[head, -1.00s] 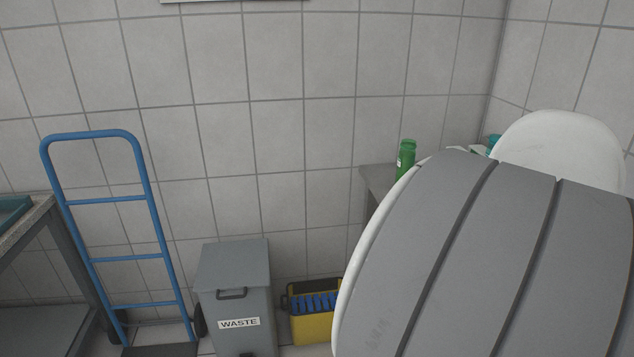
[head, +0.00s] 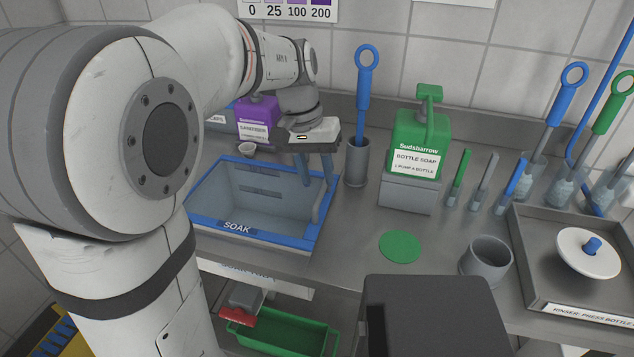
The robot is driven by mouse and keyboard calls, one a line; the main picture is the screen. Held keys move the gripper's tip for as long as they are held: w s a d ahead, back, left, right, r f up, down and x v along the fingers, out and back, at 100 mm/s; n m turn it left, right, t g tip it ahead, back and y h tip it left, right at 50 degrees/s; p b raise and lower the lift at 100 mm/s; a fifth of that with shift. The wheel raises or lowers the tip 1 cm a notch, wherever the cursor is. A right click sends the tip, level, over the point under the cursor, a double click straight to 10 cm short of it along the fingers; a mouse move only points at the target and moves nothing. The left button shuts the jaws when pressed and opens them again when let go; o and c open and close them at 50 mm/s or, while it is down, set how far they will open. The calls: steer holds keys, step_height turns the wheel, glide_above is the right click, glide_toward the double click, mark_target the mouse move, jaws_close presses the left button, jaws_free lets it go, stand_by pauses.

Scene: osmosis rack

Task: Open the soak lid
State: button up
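The soak basin (head: 236,229) is a blue-rimmed tub set in the steel bench, left of centre in the head view, labelled SOAK. I see into its grey-blue inside; whether a clear lid covers it I cannot tell. A pale grey bar (head: 321,202), perhaps a handle, stands along its right side. My gripper (head: 318,182) points down over the basin's back right corner, near the upper end of that bar. Its two fingers look apart, with nothing seen between them. Whether they touch the rim or bar is unclear. My arm hides the basin's left surroundings.
A grey holder with a blue brush (head: 362,110) stands just right of my gripper. A purple sanitiser container (head: 259,118) is behind the basin. Green bottle soap (head: 420,140), a grey cup (head: 486,260) and a rinser tray (head: 528,270) are to the right. A green disc (head: 400,247) lies on the bench.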

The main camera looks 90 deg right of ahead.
mark_target(321, 193)
steer(key=shift+s+a+f, duration=0.1)
steer(key=shift+s+f, duration=0.1)
steer(key=shift+f, duration=0.65)
steer(key=shift+s+f, duration=0.15)
steer(key=shift+f, duration=0.7)
jaws_close()
